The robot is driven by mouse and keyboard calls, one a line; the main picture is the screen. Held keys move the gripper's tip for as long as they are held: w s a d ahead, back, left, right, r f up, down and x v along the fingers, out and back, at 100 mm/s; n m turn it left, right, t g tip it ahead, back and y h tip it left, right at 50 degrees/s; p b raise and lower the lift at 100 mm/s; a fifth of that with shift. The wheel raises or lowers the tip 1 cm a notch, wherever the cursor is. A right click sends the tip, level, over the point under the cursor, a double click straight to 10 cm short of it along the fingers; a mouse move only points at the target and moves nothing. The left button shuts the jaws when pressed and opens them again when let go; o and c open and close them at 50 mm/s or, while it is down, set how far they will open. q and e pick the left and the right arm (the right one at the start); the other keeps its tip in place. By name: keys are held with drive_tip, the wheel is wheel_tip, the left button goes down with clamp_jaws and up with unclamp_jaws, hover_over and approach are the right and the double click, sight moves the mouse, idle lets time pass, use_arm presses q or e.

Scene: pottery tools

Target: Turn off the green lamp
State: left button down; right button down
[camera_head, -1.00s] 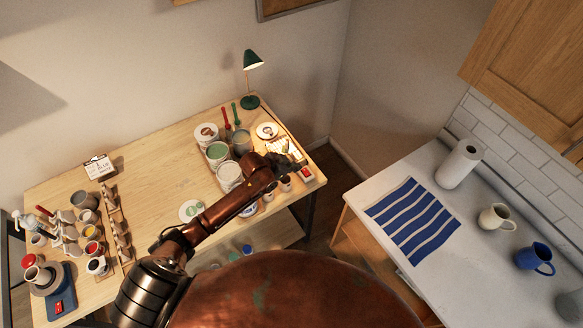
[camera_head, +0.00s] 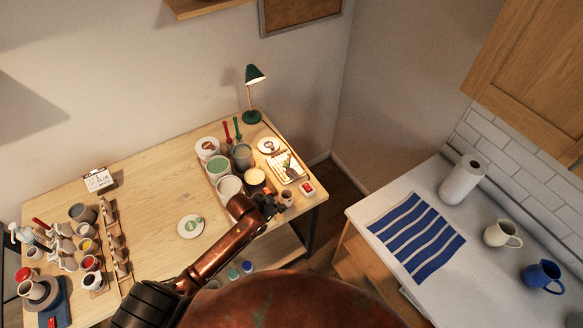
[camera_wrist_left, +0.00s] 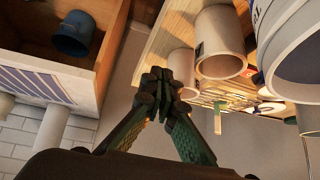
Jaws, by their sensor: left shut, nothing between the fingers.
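The green lamp (camera_head: 255,75) stands at the back right of the wooden table, upright on a round green base (camera_head: 251,117). The inside of its shade looks bright, so it appears lit. A small red-and-white box (camera_head: 306,188), which looks like a switch, lies at the table's front right corner. My left gripper (camera_head: 268,207) is near the table's front edge, left of that box and well in front of the lamp. In the left wrist view its fingers (camera_wrist_left: 161,80) are shut together and empty. My right gripper is not in view.
A tray of jars (camera_head: 229,187) and cups fills the space between my gripper and the lamp. A small cup (camera_head: 286,197) stands between gripper and box. The table's middle is mostly clear around a white plate (camera_head: 191,226). A white counter (camera_head: 357,218) is at right.

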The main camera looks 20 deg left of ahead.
use_arm(q)
drive_tip(key=s+a+f+n+g+y+b, duration=0.15)
drive_tip(key=s+a+f, duration=0.25)
drive_tip(key=s+f, duration=0.45)
drive_tip(key=s+a+f+n+g+y+b, duration=0.1)
drive_tip(key=s+a+f+n+y+b, duration=0.15)
drive_tip(key=s+f, duration=0.6)
drive_tip(key=s+a+f+n+g+b, duration=0.1)
drive_tip(key=s+f+b, duration=0.45)
drive_tip(key=f, duration=0.85)
drive_tip(key=s+a+f+g+b, duration=0.1)
drive_tip(key=s+a+f+b, duration=0.1)
drive_tip(key=s+f, duration=0.95)
drive_tip(key=s+f+b, duration=0.3)
drive_tip(key=s+f, duration=0.4)
drive_tip(key=f, duration=0.3)
drive_tip(key=s+f+g+b, duration=0.1)
drive_tip(key=s+f+b, duration=0.2)
drive_tip(key=s+f, duration=0.5)
wheel_tip(320, 180, down, 3)
drive_tip(key=shift+s+d+r, duration=0.2)
drive_tip(key=shift+d, duration=0.15)
drive_tip(key=shift+g, duration=0.25)
